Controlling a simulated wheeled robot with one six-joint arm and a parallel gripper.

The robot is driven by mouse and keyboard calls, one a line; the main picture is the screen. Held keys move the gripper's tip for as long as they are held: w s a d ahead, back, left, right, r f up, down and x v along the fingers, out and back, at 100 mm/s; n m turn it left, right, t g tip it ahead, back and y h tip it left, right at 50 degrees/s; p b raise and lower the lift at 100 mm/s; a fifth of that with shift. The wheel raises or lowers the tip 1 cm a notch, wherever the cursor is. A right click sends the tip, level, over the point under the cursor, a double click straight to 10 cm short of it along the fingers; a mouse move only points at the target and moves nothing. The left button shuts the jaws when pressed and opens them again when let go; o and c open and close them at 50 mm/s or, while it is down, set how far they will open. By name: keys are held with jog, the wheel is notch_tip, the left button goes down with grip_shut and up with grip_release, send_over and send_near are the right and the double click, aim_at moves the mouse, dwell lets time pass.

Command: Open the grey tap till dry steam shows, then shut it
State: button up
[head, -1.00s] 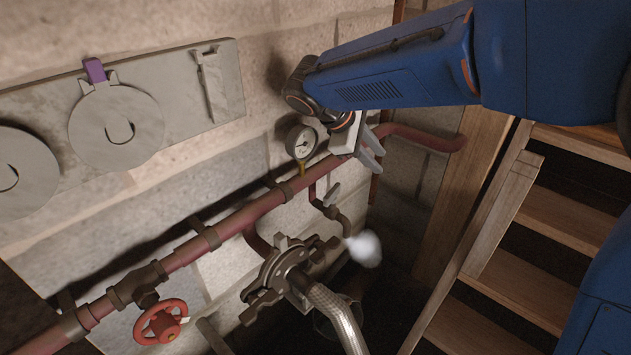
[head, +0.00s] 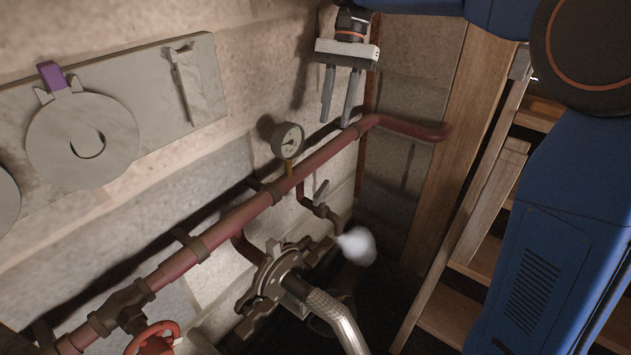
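The grey tap (head: 322,193) sits on a short branch below the red steam pipe (head: 240,215), its small grey lever tilted up. A white puff of steam (head: 357,246) comes from the tap's down-turned spout. My gripper (head: 338,122) hangs above the pipe, up and to the right of the tap, fingers pointing down. The fingers are apart with nothing between them, and the gripper does not touch the tap.
A round pressure gauge (head: 288,139) stands on the pipe. A red handwheel (head: 153,340) is at lower left. A clamped flange (head: 270,285) with a braided hose (head: 335,318) lies below the tap. Wooden stairs (head: 480,262) are at right. A board with grey plates (head: 205,85) hangs on the wall.

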aim_at(322, 188)
jog(key=x, duration=1.7)
jog(key=shift+f, duration=0.15)
grip_shut()
